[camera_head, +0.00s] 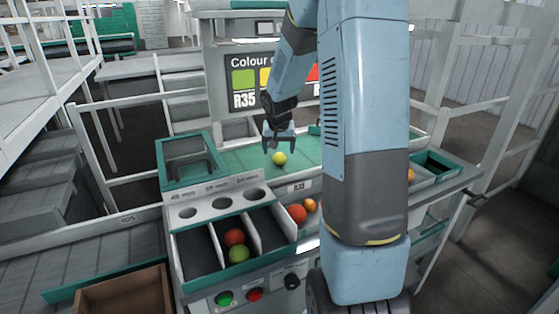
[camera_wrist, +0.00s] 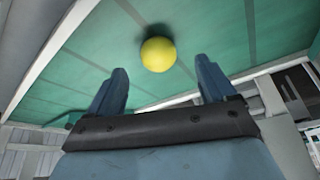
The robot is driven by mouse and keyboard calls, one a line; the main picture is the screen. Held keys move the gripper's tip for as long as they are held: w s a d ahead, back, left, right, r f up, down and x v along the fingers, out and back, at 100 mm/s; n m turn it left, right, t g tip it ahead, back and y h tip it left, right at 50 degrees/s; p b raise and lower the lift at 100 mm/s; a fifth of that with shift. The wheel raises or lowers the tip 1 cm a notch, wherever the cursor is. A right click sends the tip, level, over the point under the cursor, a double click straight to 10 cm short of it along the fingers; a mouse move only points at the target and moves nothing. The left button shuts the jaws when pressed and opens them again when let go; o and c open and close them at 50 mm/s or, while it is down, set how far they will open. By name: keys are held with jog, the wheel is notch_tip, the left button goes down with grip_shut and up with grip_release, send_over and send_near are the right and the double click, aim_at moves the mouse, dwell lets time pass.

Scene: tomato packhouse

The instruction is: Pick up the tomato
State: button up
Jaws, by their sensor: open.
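A yellow-green tomato (camera_head: 279,158) lies on the green sorting surface (camera_head: 245,158), below my gripper (camera_head: 279,142) in the head view. My gripper is open and empty, with its fingers pointing down. In the wrist view the tomato (camera_wrist: 158,54) is yellow and sits beyond the fingertips, roughly between the lines of the two fingers. My gripper (camera_wrist: 162,85) shows there with its fingers spread apart. The tomato is apart from both fingers.
A bin with dividers (camera_head: 178,277) at the front holds a red tomato (camera_head: 235,237) and a green one (camera_head: 239,254). Red (camera_head: 297,213) and orange (camera_head: 309,205) tomatoes lie right of it. A green-rimmed frame (camera_head: 163,182) stands left of the surface. A colour chart board (camera_head: 232,62) stands behind.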

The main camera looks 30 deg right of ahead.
aim_at(279, 155)
jog(key=shift+x, duration=2.8)
jog(key=shift+d, duration=0.1)
jog(key=shift+c, duration=0.3)
jog(key=c, duration=0.8)
